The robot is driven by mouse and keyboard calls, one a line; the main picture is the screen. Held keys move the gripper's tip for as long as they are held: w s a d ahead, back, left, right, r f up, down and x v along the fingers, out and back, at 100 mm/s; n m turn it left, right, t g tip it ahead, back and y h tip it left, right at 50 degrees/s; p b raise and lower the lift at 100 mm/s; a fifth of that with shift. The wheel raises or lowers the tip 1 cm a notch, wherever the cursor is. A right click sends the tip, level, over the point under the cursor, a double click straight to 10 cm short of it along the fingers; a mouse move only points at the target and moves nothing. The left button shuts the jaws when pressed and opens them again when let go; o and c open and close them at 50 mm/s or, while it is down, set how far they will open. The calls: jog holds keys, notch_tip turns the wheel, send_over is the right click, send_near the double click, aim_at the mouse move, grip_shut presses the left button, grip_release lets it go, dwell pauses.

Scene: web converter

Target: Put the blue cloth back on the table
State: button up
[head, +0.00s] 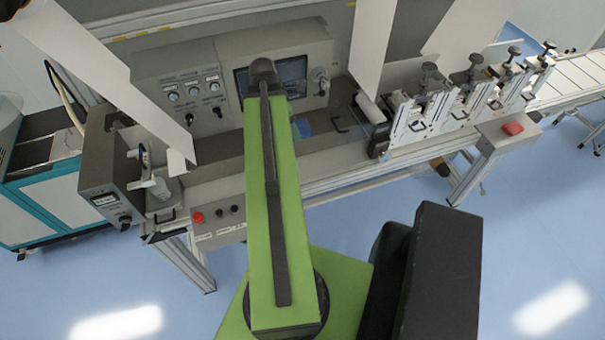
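A small blue patch (303,127), which looks like the blue cloth, shows just right of my green arm, over the machine's bed. My arm hides part of it, and I cannot tell whether it lies on the bed or hangs above it. The grey machine bed (345,150) runs across the middle of the view and is the table-like surface here. My arm reaches forward over the bed's front edge. My gripper is not visible; my own arm link covers the area where it could be.
A row of clamp stations (470,85) stands on the bed at the right. A grey control box (110,170) stands at the left end. White web sheets (375,40) hang over the bed. The blue floor (540,230) is clear at right.

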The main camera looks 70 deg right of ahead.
jog(key=b, duration=1.8)
send_over(304, 173)
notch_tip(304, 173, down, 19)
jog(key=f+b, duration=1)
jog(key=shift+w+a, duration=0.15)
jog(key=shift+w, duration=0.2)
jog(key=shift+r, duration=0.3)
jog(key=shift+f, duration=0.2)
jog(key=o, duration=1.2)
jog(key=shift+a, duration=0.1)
